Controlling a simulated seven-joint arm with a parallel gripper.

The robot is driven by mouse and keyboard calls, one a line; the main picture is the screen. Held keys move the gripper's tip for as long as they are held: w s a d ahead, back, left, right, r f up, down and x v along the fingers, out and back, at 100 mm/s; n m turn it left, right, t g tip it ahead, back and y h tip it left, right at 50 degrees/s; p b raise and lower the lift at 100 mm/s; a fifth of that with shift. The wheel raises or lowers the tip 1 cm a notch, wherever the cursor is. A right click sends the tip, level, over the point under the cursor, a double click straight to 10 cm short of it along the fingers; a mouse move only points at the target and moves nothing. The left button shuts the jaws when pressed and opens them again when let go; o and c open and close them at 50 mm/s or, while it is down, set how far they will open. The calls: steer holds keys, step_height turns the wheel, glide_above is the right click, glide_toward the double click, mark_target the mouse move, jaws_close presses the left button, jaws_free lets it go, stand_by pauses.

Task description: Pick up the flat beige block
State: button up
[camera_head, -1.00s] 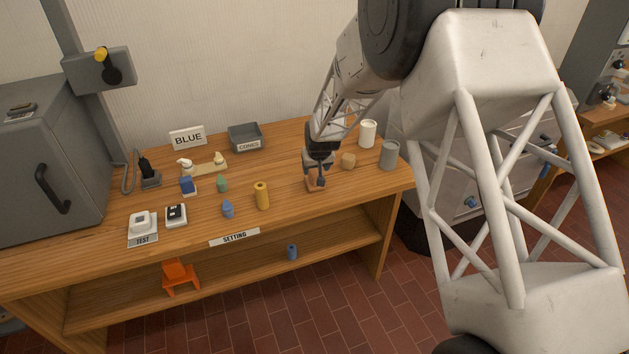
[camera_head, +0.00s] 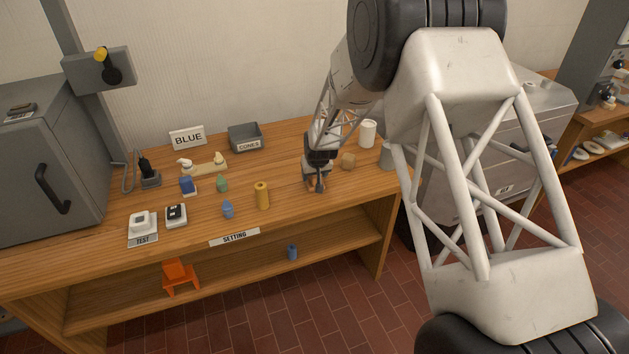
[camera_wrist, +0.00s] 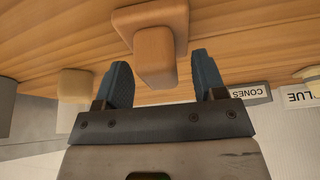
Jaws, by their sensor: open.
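A beige wooden piece (camera_wrist: 155,58) lies close ahead of my gripper (camera_wrist: 164,85) in the wrist view. It shows as a wide slab with a narrower block on it; I cannot tell whether these are one piece or two. My gripper is open, its blue-grey fingers to either side of the narrower part's end, with gaps visible on both sides. In the head view my gripper (camera_head: 317,186) is low over the right part of the bench and mostly hides the piece (camera_head: 309,186).
To the right on the bench (camera_head: 285,187) stand a tan block (camera_head: 348,161), a white cylinder (camera_head: 367,134) and a grey cylinder (camera_head: 387,155). To the left stand a yellow cylinder (camera_head: 262,196) and several small blocks. A grey tray (camera_head: 244,138) is behind.

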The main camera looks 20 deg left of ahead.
steer(key=c, duration=1)
steer(key=shift+c, duration=0.2)
steer(key=shift+r, duration=0.15)
steer(key=shift+r, duration=1.5)
steer(key=s+d+r, duration=0.1)
steer(key=s+d, duration=0.8)
steer(key=s, duration=0.4)
steer(key=shift+r, duration=0.35)
steer(key=shift+d, duration=0.1)
